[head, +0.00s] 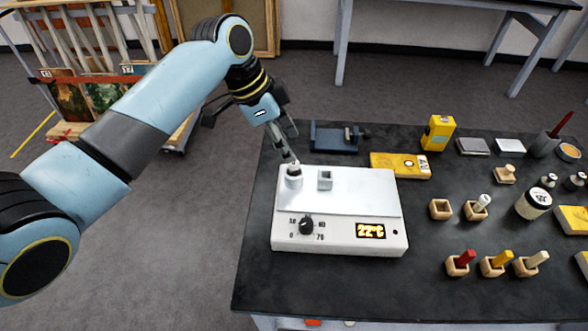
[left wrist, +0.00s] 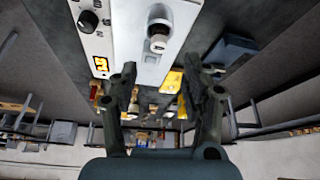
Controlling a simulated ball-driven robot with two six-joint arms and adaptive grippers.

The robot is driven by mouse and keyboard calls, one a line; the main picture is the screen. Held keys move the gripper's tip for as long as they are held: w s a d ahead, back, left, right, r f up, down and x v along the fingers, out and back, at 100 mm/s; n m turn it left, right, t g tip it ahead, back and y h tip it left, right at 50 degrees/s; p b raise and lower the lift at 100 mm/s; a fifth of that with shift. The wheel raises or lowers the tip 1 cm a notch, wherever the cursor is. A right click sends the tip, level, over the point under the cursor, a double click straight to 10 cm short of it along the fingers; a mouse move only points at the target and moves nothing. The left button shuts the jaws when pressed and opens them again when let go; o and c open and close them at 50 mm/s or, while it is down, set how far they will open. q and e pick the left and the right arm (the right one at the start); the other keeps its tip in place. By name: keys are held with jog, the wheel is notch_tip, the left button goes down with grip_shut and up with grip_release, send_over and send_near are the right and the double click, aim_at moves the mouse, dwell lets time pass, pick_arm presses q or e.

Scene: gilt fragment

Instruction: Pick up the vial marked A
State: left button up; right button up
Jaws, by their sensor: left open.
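A white heater box (head: 340,235) with a dial and a "22°C" display stands at the table's left side. A small pale vial (head: 294,173) stands upright in its left top socket; the left wrist view shows its white end (left wrist: 158,43). I cannot read a letter A on it. My left gripper (head: 286,148) points down just above the vial. In the left wrist view its fingers (left wrist: 166,95) are apart with nothing gripped, and the vial lies beyond their tips. My right gripper is not in view.
Wooden blocks hold a white-topped vial (head: 482,202) and red (head: 465,258), yellow (head: 499,259) and cream (head: 537,259) sticks. A blue clamp-like tool (head: 335,140) and a yellow box (head: 400,165) lie behind the heater. The front table area is clear.

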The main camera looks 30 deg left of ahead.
aim_at(294, 172)
pick_arm(q)
jog(key=x, duration=0.1)
jog(key=p+x, duration=0.1)
jog(key=x, duration=0.3)
jog(key=shift+s+a+f+p, duration=0.2)
jog(key=shift+s+a+p, duration=0.1)
jog(key=shift+s, duration=0.1)
jog(key=shift+w+d+f, duration=0.1)
jog(key=shift+w+f, duration=0.05)
jog(key=shift+f, duration=0.15)
grip_shut()
jog(key=shift+r, duration=0.15)
